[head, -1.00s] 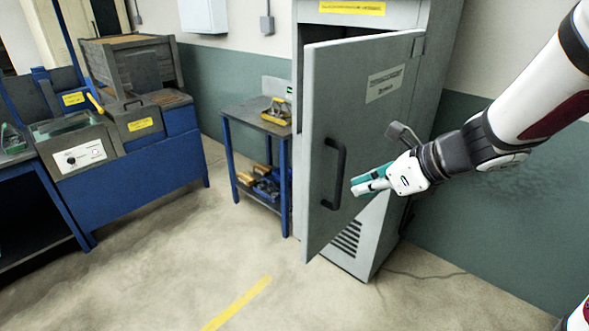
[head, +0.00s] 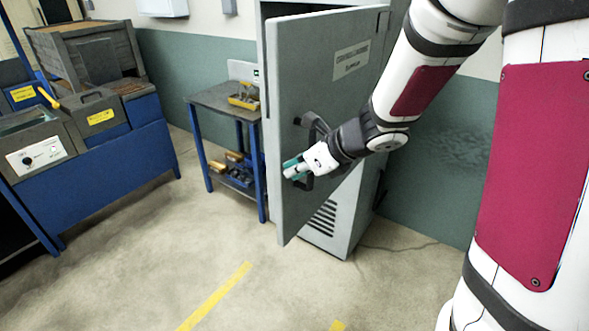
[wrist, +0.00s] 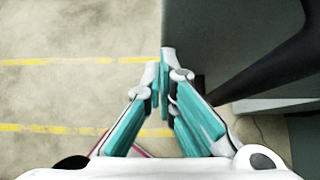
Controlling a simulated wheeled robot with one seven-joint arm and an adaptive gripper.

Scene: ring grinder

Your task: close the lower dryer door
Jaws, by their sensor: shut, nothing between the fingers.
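The lower dryer door (head: 325,110) is a grey panel with a label, standing open from the grey dryer cabinet (head: 345,215). Its dark handle sits at the lower middle of the panel, partly hidden behind my gripper. My gripper (head: 290,170) is shut and empty, in front of the door near the handle and the free edge. In the wrist view my gripper (wrist: 161,85) has its fingertips together beside the door's edge. The door (wrist: 225,40) fills the upper right there, with a dark bar, likely the handle (wrist: 265,65), crossing it. I cannot tell whether the fingers touch the door.
A blue-legged side table (head: 222,100) with yellow tools stands left of the door. A large blue workbench machine (head: 110,160) is farther left. The concrete floor in front is clear, with yellow line markings (head: 220,295).

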